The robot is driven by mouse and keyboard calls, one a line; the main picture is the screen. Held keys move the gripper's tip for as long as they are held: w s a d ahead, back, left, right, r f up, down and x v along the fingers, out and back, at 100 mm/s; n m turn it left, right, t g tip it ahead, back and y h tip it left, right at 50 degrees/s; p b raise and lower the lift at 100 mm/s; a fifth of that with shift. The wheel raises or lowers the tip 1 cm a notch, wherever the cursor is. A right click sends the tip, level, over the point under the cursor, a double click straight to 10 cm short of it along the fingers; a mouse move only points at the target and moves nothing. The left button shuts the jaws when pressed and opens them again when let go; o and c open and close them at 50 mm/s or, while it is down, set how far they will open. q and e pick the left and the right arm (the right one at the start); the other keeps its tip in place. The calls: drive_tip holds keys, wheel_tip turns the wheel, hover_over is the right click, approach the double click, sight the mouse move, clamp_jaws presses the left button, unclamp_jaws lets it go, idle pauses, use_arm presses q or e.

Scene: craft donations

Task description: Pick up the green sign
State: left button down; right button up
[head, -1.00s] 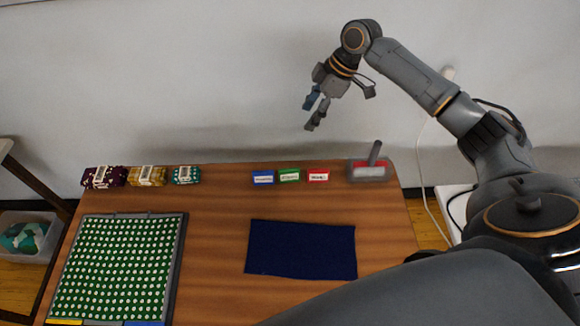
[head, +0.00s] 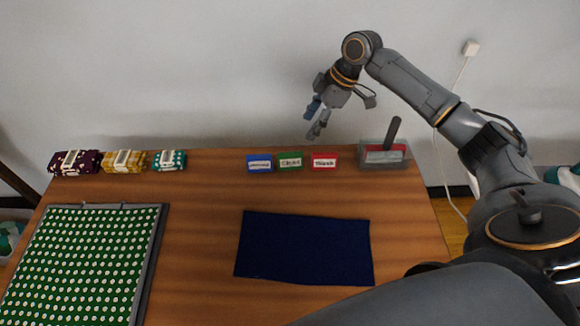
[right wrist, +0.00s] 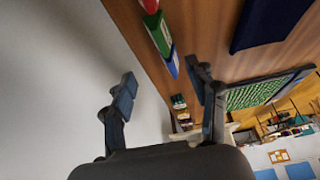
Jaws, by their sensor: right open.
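The green sign (head: 290,162) stands at the back of the wooden table, between a blue sign (head: 260,164) and a red sign (head: 324,162). Each has a white label. My right gripper (head: 316,121) is open and empty, in the air above the back of the table, higher than the signs. In the right wrist view the open fingers (right wrist: 161,98) show with nothing between them, and the green sign (right wrist: 158,33) lies beyond them toward the top, between the red and blue ones. My left gripper is not in view.
A clear bin (head: 370,161) with a red item and dark handle stands right of the signs. A navy cloth (head: 305,247) lies mid-table. Several folded fabric bundles (head: 122,161) sit at back left, behind a board with green dotted cloth (head: 82,262). Bare wood separates them.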

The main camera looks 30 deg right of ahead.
sight(291, 153)
drive_tip(key=x, duration=0.8)
drive_tip(key=shift+p, duration=0.3)
drive_tip(key=shift+p+x, duration=0.45)
drive_tip(key=shift+x, duration=2.3)
drive_tip(key=shift+s, duration=0.15)
drive_tip(key=shift+c, duration=0.4)
drive_tip(key=c, duration=1)
